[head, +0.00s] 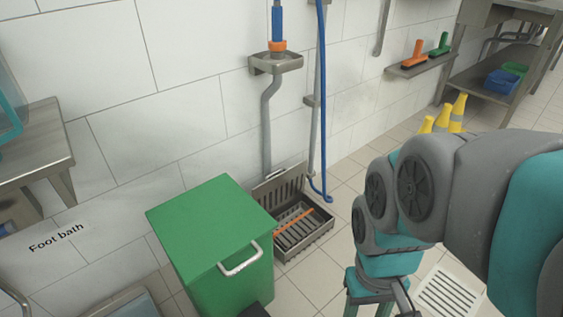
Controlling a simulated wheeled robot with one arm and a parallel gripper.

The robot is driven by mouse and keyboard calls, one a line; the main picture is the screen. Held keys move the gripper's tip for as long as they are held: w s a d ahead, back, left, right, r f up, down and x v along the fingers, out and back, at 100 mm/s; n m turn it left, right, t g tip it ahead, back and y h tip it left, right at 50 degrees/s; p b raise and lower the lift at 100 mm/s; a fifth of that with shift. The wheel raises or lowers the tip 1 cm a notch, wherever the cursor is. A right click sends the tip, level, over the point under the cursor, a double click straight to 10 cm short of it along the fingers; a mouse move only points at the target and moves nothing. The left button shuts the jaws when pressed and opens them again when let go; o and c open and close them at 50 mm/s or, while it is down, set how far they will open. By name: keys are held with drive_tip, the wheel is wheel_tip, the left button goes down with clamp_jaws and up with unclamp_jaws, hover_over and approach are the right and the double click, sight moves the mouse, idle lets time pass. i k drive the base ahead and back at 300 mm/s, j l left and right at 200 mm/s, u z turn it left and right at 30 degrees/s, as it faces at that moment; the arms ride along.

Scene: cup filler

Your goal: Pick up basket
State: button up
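A small blue basket (502,82) sits on the lower shelf of the metal table at the upper right. A green container (515,69) is beside and partly behind it. My arm reaches in from the right edge and bends down in front of the drain. The top of my gripper (376,298) shows at the bottom edge, far from the blue basket and nearer the camera. Its fingertips are cut off by the frame, so I cannot tell whether it is open or holds anything.
A green bin (215,245) with a metal handle stands at lower centre. A boot-washing tray (300,228) is behind it by the wall. Yellow cones (450,116) stand near the metal table (480,75). A floor drain (448,296) is at lower right. Tiled floor lies between.

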sight(298, 222)
drive_tip(key=l+u, duration=0.1)
drive_tip(key=u, duration=1.15)
drive_tip(key=l+u, duration=0.3)
drive_tip(key=k+l+u, duration=0.15)
drive_tip(key=l+u, duration=0.15)
drive_tip(key=l, duration=0.2)
drive_tip(key=k+l+u, duration=0.1)
drive_tip(key=l+u, duration=0.25)
drive_tip(key=k+l+u, duration=0.15)
drive_tip(key=l+u, duration=0.15)
drive_tip(key=k+l+u, duration=0.3)
drive_tip(key=k+l, duration=0.3)
drive_tip(key=l, duration=0.15)
drive_tip(key=k+l, duration=0.3)
drive_tip(key=l, duration=0.15)
drive_tip(key=l+u, duration=0.05)
